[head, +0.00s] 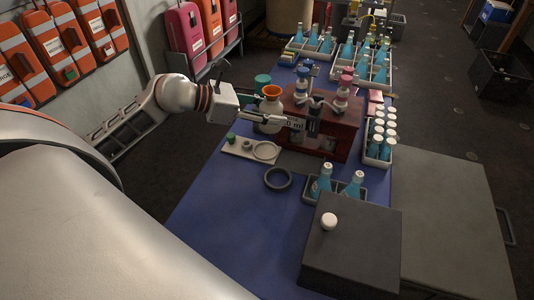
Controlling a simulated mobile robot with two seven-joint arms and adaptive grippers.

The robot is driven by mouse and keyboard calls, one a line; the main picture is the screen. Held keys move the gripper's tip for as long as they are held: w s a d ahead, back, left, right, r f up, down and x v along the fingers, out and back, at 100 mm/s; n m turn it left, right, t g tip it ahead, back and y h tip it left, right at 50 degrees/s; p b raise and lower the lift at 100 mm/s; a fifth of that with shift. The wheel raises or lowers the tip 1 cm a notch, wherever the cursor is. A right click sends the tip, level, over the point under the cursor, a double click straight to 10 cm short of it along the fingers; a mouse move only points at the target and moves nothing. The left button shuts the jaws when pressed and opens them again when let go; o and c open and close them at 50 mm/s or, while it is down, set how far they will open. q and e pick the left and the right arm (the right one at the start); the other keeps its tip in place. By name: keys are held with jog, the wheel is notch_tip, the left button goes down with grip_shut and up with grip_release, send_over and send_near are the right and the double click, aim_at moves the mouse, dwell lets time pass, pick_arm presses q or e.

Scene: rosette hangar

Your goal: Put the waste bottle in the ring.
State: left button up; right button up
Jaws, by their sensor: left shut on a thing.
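The waste bottle (270,106), a pale bottle with an orange funnel in its top, is upright at the left edge of the blue table. My left gripper (290,124) reaches in from the left and is shut on the waste bottle; its fingers hide part of the bottle's body. I cannot tell whether its base touches the table. A dark ring (267,184) lies flat and empty on the table, nearer to me and below the gripper in the picture. My right gripper is not in view.
A dark red rack (336,143) stands just right of the gripper. A crate of blue bottles (311,190) and a grey box (350,245) stand right of the ring. Blue table front-left is clear.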

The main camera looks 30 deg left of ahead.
pick_arm(q)
jog(key=w+a+r+n+t+y, duration=0.1)
jog(key=w+a+r, duration=0.3)
jog(key=shift+n, duration=0.3)
jog(key=f+b, duration=0.1)
jog(key=f, duration=0.4)
jog(key=f+b, duration=0.1)
jog(key=f, duration=1)
jog(key=shift+w+a+f+b, duration=0.1)
jog(key=shift+a+b, duration=0.15)
jog(key=shift+b, duration=0.15)
notch_tip(320, 180, down, 4)
jog(key=shift+r+b, duration=0.25)
jog(key=shift+b, duration=0.15)
jog(key=shift+f, duration=0.1)
